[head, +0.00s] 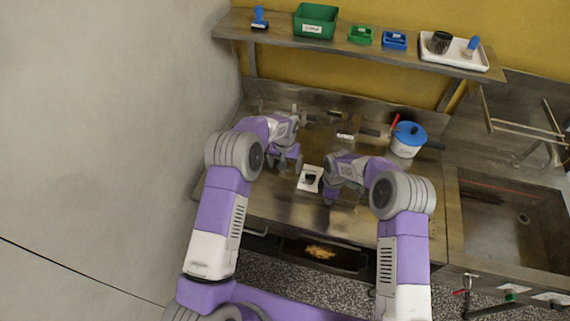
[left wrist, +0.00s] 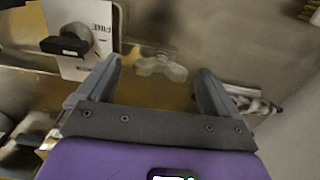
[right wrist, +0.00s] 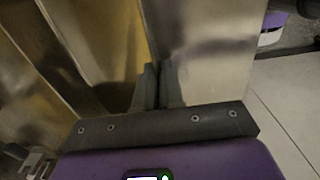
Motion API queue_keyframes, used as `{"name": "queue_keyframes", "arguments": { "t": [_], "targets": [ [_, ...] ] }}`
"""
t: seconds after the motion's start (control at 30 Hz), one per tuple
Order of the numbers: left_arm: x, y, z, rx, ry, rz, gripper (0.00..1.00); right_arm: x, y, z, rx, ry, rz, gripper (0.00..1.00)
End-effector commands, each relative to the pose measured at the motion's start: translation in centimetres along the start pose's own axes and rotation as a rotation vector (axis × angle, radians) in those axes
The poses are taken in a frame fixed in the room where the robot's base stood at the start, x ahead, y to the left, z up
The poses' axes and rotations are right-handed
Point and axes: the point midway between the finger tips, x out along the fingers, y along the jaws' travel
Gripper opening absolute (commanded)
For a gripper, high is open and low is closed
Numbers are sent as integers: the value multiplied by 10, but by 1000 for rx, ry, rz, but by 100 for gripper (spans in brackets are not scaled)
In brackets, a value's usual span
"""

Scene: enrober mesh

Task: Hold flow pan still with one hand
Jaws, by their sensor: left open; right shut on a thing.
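My right gripper (right wrist: 158,88) is shut on the thin upright edge of a shiny metal sheet (right wrist: 205,45), which I take to be the flow pan. In the head view the right gripper (head: 330,192) is low over the bench, and its grip point is hard to make out. My left gripper (left wrist: 155,78) is open and empty. A grey winged knob (left wrist: 158,64) lies beyond and between its fingertips, apart from them. In the head view the left gripper (head: 285,163) is at the back left of the bench.
A white card (head: 310,178) with a dark object lies between the grippers. A white tub with a blue lid (head: 408,138) stands at back right. A shelf (head: 350,48) holds bins and a tray. A sink (head: 510,225) is at right.

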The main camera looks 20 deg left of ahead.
Motion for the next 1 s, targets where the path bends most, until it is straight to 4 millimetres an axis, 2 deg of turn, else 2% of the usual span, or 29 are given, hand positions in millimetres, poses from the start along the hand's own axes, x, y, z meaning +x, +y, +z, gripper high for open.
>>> {"name": "queue_keyframes", "arguments": {
  "t": [0.17,0.6,0.8,1.0],
  "targets": [
    [-15,0,-1,0,2,0,94,0,0,0,0,1,1,0],
    [-102,0,-1,1,4,0,94,0,0,0,0,1,1,0],
    [-118,0,0,0,0,0,94,0,0,0,0,1,1,0],
    [-120,0,0,0,0,0,94,0,1,0,0,1,2,0]
  ]
}}
